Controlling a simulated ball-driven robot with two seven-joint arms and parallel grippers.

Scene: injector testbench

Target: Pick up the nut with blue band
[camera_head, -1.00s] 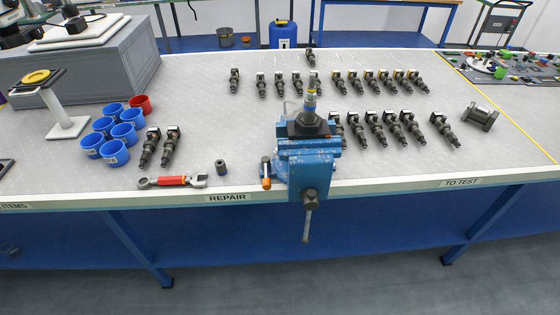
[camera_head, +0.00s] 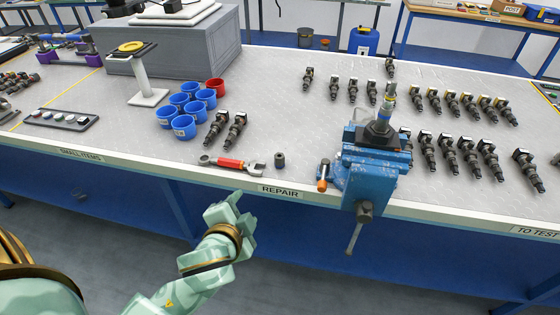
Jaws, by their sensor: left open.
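A small dark nut-like cylinder (camera_head: 280,160) stands upright on the bench between the wrench and the vise. I cannot make out a blue band on it. An injector (camera_head: 386,103) stands upright in the blue vise (camera_head: 374,180), with a bluish ring around its upper part. I cannot tell which of these is the nut with the blue band. My left gripper (camera_head: 232,203) is in front of the bench edge, low and to the left of the small cylinder, open and empty. It touches nothing on the bench. My right gripper does not show.
A red-handled wrench (camera_head: 231,163) lies left of the small cylinder. An orange-tipped tool (camera_head: 323,175) stands near the vise. Blue cups (camera_head: 183,127), a red cup (camera_head: 215,87) and two injectors (camera_head: 235,130) are left of centre. More injectors (camera_head: 468,155) stand in rows at right.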

